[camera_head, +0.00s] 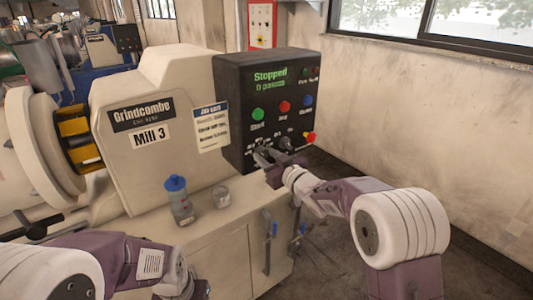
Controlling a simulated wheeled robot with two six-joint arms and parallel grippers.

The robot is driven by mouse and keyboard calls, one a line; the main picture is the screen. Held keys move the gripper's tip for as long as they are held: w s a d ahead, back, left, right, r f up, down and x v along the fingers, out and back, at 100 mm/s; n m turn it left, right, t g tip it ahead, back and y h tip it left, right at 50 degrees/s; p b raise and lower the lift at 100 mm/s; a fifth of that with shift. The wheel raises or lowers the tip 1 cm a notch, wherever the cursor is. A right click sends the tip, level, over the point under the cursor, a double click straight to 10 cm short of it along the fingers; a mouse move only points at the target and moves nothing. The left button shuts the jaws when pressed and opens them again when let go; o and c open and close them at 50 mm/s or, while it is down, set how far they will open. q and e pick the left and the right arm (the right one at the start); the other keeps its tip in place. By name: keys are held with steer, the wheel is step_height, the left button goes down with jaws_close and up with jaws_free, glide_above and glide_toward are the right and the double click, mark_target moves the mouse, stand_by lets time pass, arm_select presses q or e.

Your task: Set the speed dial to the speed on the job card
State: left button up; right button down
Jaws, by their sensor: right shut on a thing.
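The black control panel (291,90) of Mill 3 has a green display (270,78) reading "Stopped" above a second line that looks like a zero reading. My right gripper (266,156) is at the panel's lower left, shut on the speed dial. The fingers cover most of the dial, so its pointer and setting cannot be read. The white job card (211,128) with a blue heading is on the mill housing, left of the panel. Its lines are too small to read. My left arm is low at the left; its gripper is not visible.
Green (258,114), red (285,107) and blue (307,101) buttons sit above the dial. A dark knob (286,143) and a red-and-yellow stop button (309,137) are to its right. A blue-capped bottle (179,201) and a small jar (221,197) stand on the cabinet ledge.

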stand_by(0.4)
steer(key=c, duration=0.9)
jaws_free()
steer(key=shift+c, duration=0.2)
steer(key=v, duration=0.9)
